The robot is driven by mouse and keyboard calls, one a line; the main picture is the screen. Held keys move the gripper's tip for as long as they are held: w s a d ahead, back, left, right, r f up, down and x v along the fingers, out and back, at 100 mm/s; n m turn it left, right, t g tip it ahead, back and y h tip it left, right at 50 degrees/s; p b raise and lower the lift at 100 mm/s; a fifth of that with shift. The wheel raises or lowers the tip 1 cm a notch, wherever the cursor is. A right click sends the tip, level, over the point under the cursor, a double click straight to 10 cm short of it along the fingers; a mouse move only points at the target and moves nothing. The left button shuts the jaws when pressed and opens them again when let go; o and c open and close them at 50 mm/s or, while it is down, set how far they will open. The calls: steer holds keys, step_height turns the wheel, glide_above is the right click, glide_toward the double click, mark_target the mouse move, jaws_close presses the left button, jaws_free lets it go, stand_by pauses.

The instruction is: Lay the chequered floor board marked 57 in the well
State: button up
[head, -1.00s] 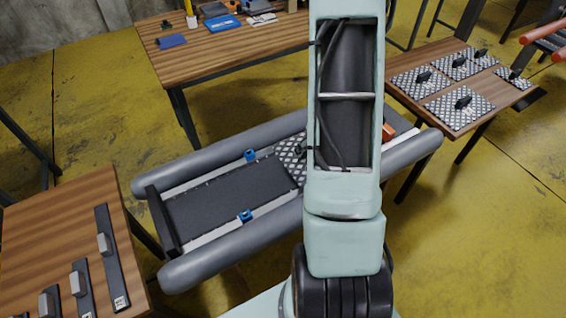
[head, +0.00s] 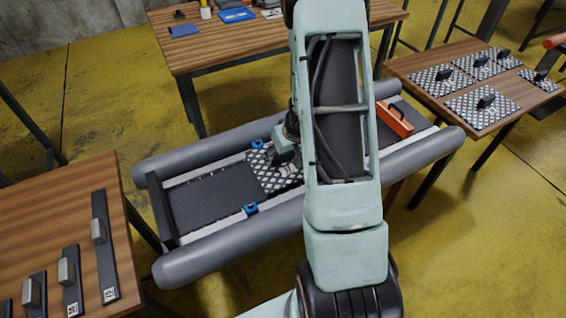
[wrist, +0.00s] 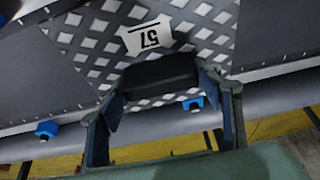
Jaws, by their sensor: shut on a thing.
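The chequered floor board (head: 268,180) is a grey diamond-pattern plate over the boat's well (head: 208,196), between its pale side rails. In the wrist view the board (wrist: 85,45) shows a white label reading 57, upside down. My gripper (head: 287,158) is above the board; in the wrist view my gripper (wrist: 162,88) is shut on the board's black handle (wrist: 160,72). My arm hides the board's right part in the head view. I cannot tell whether the board touches the well floor.
Grey tubes (head: 225,254) flank the well. Blue clamps (head: 250,208) sit on both rails. An orange block (head: 395,119) lies at the well's right end. More chequered boards (head: 482,108) lie on the right table. Battens with handles (head: 104,245) lie on the left table.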

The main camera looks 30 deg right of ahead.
steer(key=shift+d+f+b, duration=0.1)
steer(key=shift+f+b, duration=0.65)
steer(key=shift+f, duration=0.5)
steer(key=shift+f, duration=0.15)
steer(key=o, duration=1.6)
steer(key=shift+r, duration=0.3)
steer(key=p+v, duration=0.7)
steer(key=v, duration=0.4)
steer(key=shift+s+r+p, duration=0.2)
steer(key=shift+r+p, duration=0.15)
